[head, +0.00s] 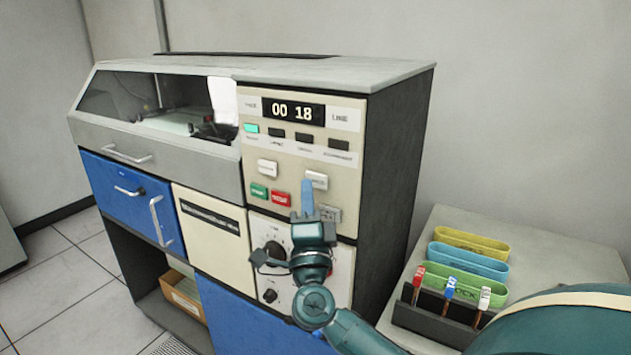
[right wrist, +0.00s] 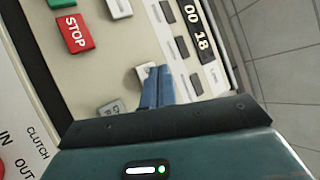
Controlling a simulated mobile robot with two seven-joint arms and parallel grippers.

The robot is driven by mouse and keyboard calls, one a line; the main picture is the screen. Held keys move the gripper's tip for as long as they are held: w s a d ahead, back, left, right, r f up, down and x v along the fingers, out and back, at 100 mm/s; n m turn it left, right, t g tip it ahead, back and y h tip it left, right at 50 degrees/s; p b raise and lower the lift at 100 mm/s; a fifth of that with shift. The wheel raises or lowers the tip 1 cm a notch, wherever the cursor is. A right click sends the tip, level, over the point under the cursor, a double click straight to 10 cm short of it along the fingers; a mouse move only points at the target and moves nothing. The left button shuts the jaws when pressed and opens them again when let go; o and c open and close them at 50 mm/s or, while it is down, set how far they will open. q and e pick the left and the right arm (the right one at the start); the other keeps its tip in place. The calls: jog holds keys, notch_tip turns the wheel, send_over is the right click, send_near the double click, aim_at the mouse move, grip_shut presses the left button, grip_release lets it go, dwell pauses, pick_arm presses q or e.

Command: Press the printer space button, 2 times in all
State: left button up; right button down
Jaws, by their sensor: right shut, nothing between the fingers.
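The printer's cream control panel (head: 301,92) carries two white buttons. The right white button (head: 316,179), whose lettering I cannot read clearly, sits above and right of the red STOP button (head: 281,199). My right gripper (head: 308,193) is shut and empty, its blue fingers pointing up at the panel. In the right wrist view, the shut fingertips (right wrist: 154,76) overlap the right edge of this white button (right wrist: 144,71). I cannot tell whether they touch it or whether it is pressed in. My left gripper is not in view.
The counter (head: 293,110) reads 00 18. A green button (head: 258,191) and the other white button (head: 267,168) are close by, with a grey block (head: 328,213) below. Knobs sit lower down. A side table at right holds coloured trays (head: 470,242) and a rack (head: 437,317).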

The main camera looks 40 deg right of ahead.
jog(key=shift+d, duration=0.1)
dwell(0.3)
jog(key=shift+w+d, duration=0.15)
jog(key=shift+d, duration=0.15)
jog(key=shift+w+d+p, duration=0.2)
jog(key=shift+d+p, duration=0.15)
jog(key=shift+d, duration=0.05)
dwell(0.6)
jog(key=shift+a, duration=0.1)
jog(key=shift+s+a+p, duration=0.35)
jog(key=shift+a, duration=0.35)
jog(key=shift+s+a+p, duration=0.2)
jog(key=shift+s+a, duration=0.1)
jog(key=shift+a, duration=0.5)
jog(key=shift+s+a+p, duration=0.2)
jog(key=shift+s+a, duration=0.15)
jog(key=shift+a, duration=0.4)
jog(key=shift+s+a+p, duration=0.2)
jog(key=shift+s+a, duration=0.1)
jog(key=shift+a, duration=0.5)
